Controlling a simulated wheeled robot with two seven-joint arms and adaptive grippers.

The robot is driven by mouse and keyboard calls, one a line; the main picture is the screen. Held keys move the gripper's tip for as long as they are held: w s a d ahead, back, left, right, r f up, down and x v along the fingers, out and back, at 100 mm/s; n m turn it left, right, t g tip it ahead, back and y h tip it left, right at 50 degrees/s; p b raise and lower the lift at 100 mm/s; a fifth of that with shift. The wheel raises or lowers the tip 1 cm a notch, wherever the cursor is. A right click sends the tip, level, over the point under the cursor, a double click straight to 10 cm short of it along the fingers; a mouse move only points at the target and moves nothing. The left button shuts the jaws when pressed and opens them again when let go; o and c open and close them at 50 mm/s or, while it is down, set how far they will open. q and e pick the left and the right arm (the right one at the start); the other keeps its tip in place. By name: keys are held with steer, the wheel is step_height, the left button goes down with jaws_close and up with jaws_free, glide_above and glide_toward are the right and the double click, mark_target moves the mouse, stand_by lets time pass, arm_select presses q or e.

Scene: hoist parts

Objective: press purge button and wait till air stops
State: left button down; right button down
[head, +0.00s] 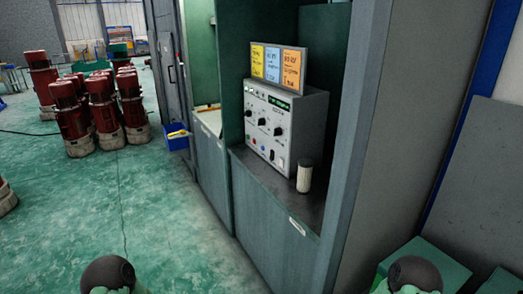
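A light grey control box (285,125) stands on a dark counter inside a green cabinet bay, right of the picture's middle. Its front panel faces left and carries several black knobs. A red button (254,141) and a blue button (263,149) sit low on the panel. The labels are too small to read, so I cannot tell which one is the purge button. Neither of my grippers shows; only dark rounded parts, which look like my arms, show at the bottom edge, well apart from the box.
A pale cylinder (304,177) stands on the counter (285,196) beside the box. Yellow, blue and orange note sheets (278,66) stand above it. A grey cabinet side wall (395,130) bounds the bay's right. Red motors (100,105) stand at left. Open green floor (120,210) lies left.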

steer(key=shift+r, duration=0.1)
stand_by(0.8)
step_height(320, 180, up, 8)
steer(key=p, duration=0.8)
